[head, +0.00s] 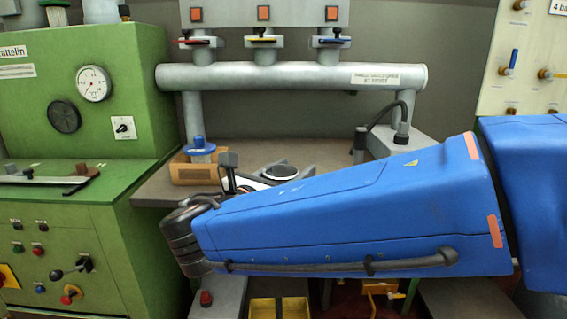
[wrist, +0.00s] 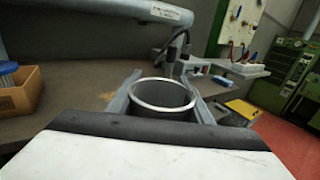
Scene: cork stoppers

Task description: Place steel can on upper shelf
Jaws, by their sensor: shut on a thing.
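The steel can (wrist: 163,96) is a round, open-topped cylinder with a bright rim and a dark inside. In the wrist view it stands upright between the two grey fingers of my gripper (wrist: 160,84), which are shut on its sides. In the head view the can's rim (head: 281,171) shows just above my blue arm, which hides the can's lower part and most of my gripper. I cannot tell from these frames how far the can's base is above any surface. No shelf is clearly recognisable as the upper one.
A grey-brown bench top (head: 320,152) lies behind the arm. A small wooden box (head: 193,173) with a blue-topped item stands at its left. A thick grey pipe (head: 290,77) crosses above the bench. A green machine (head: 85,95) is on the left. Yellow bins (head: 278,307) are below.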

